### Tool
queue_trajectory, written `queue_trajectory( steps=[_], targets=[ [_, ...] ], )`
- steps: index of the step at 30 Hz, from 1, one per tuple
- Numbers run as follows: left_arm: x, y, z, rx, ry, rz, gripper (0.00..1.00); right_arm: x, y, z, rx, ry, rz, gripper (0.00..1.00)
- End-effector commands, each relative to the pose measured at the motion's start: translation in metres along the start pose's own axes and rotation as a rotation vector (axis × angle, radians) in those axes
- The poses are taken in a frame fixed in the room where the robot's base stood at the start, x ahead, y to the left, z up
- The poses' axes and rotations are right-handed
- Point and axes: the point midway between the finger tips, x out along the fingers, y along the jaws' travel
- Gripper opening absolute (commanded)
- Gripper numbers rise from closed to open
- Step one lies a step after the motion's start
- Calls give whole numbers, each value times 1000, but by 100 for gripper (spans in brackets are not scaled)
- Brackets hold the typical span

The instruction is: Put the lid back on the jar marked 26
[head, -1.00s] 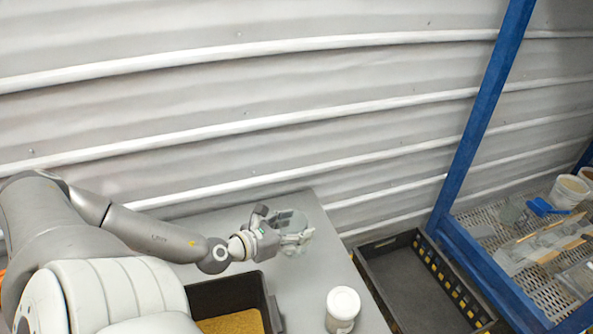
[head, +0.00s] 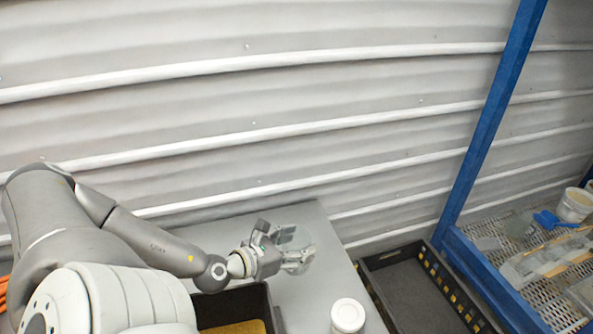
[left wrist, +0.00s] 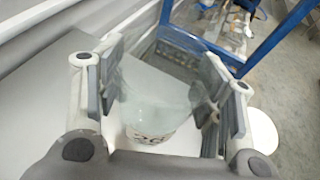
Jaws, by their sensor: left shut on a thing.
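Directly below the lid's near edge is a whitish jar (left wrist: 150,137) with dark marking that reads like 26, partly cut off by my gripper. I cannot tell whether the lid touches the jar's rim. My right gripper is not in view.
A second jar with a white lid (head: 347,315) stands near the table's front. A black bin (head: 268,300) with yellowish grains is below my left arm. An empty black crate (head: 415,275) lies right of the table (head: 320,290), before a blue-framed mesh rack (head: 500,270).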

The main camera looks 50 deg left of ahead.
Motion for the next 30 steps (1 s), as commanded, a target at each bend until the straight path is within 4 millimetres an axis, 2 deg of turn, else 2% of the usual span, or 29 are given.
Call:
queue_trajectory(
  steps=[1,7,23,30],
  targets=[
    [0,0,1,0,-2,0,45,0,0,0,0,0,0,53],
    [0,0,1,0,-2,0,19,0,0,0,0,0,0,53],
    [-1,-1,2,-6,1,1,18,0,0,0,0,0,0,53],
    [-5,-2,15,-9,2,2,18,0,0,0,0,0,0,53]
  ],
)
